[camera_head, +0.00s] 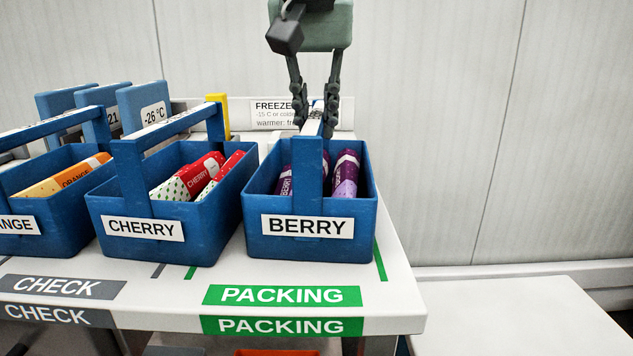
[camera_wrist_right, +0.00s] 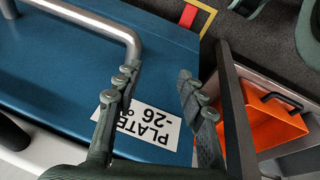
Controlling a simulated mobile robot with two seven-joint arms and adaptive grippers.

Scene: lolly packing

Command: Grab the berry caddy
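The berry caddy (camera_head: 257,223) is a blue open box with a BERRY label, a raised bar handle and purple-wrapped lollies inside. It stands upright at the right end of the white table in the head view. My left gripper (camera_head: 316,117) comes down from above, with one finger on each side of the caddy's handle. The fingers slope inward and look closed on the bar; part of the handle is hidden by them. My right gripper (camera_wrist_right: 158,82) is open and empty in the right wrist view, above a blue plate (camera_wrist_right: 60,75) marked -26.
The cherry caddy (camera_head: 98,209) stands close left of the berry caddy, with the orange caddy (camera_head: 72,245) beyond it. A freezer sign (camera_head: 270,113) and blue plates (camera_head: 143,100) are behind. A metal handle (camera_wrist_right: 95,22) and an orange bin (camera_wrist_right: 270,125) are near my right gripper.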

